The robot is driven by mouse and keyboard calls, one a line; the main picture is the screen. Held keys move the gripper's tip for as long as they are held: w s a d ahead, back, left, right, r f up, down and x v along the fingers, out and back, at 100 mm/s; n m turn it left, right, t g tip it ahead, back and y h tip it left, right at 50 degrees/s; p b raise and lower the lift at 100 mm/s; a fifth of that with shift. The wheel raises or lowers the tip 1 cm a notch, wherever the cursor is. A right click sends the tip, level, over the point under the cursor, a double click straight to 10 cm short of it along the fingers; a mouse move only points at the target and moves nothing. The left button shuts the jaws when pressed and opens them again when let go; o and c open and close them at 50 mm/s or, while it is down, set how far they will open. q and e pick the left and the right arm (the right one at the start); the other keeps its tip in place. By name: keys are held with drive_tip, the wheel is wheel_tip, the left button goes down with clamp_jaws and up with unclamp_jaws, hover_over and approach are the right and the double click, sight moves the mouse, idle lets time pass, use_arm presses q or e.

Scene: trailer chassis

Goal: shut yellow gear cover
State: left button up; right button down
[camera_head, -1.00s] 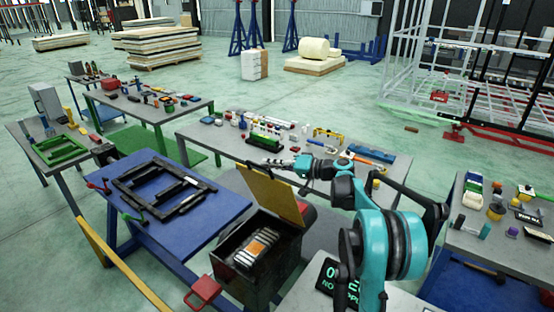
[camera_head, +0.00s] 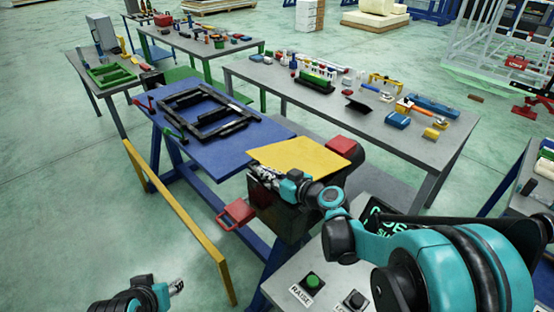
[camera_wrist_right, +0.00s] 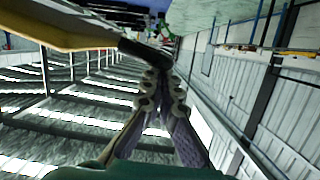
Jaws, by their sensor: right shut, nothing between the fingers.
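The yellow gear cover (camera_head: 303,155) lies over the top of the dark gear box (camera_head: 290,222), close to flat; whether it is fully seated is hard to tell. My right gripper (camera_head: 257,173) is shut and empty at the cover's near left edge. In the right wrist view its fingertips (camera_wrist_right: 160,82) are together beside a black piece (camera_wrist_right: 145,52) at the yellow cover's edge (camera_wrist_right: 60,28); contact is unclear. The box's inside is hidden. My left gripper (camera_head: 176,287) is low at the bottom left, away from the box; its finger opening is too small to judge.
A blue table (camera_head: 215,157) with a black frame stands behind left of the box. A red handle (camera_head: 236,213) sticks out at the box's left. A yellow rail (camera_head: 180,215) runs at the left. A panel with a green button (camera_head: 313,282) is in front.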

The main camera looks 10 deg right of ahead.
use_arm(q)
wheel_tip(320, 180, down, 9)
drive_tip(key=b, duration=0.7)
drive_tip(key=shift+s+a+r, duration=0.15)
drive_tip(key=shift+s+a, duration=0.15)
drive_tip(key=shift+a, duration=0.05)
use_arm(e)
wheel_tip(320, 180, down, 11)
drive_tip(key=s+a+n, duration=0.1)
drive_tip(key=a, duration=0.1)
drive_tip(key=shift+s+h, duration=0.25)
drive_tip(key=shift+h, duration=0.05)
drive_tip(key=shift+s, duration=0.1)
